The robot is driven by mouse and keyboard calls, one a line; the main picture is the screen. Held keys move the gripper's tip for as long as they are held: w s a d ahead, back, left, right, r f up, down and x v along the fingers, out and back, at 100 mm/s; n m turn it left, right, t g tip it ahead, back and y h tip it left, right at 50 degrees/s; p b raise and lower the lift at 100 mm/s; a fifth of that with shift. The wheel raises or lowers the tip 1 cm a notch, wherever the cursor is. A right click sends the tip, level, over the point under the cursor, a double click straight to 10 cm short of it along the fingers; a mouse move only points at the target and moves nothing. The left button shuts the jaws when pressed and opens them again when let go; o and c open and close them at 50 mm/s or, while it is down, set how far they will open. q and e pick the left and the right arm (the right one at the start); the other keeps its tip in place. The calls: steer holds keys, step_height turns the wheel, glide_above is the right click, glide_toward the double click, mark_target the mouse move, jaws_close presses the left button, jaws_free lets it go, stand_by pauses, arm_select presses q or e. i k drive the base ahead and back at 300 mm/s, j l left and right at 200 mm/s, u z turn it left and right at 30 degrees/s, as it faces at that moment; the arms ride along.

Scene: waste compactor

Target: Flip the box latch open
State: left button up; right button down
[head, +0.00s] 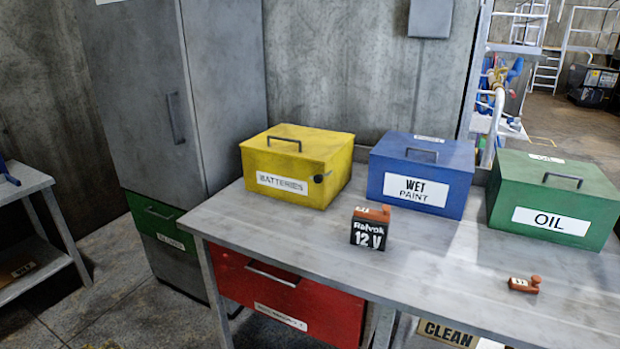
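Three lidded boxes stand in a row along the back of the grey table. The yellow box (282,166) is labelled BATTERIES and has a dark handle on its lid. A small dark latch (319,178) sits at the right end of its front face. Its exact position is too small to tell. The blue box (421,176) is labelled WET PAINT. The green box (552,202) is labelled OIL. All three lids look shut, and I see no latch on the blue or green box. Neither of my grippers is in view.
A black 12 V battery (369,232) stands on the grey table (440,270) before the boxes. A small orange-brown object (524,285) lies at the right. A red drawer (290,298) is under the table. A tall grey cabinet (135,90) stands at the left. The table front is mostly clear.

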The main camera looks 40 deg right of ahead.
mark_target(316, 178)
steer(key=l+z, duration=0.1)
steer(key=z, duration=1.5)
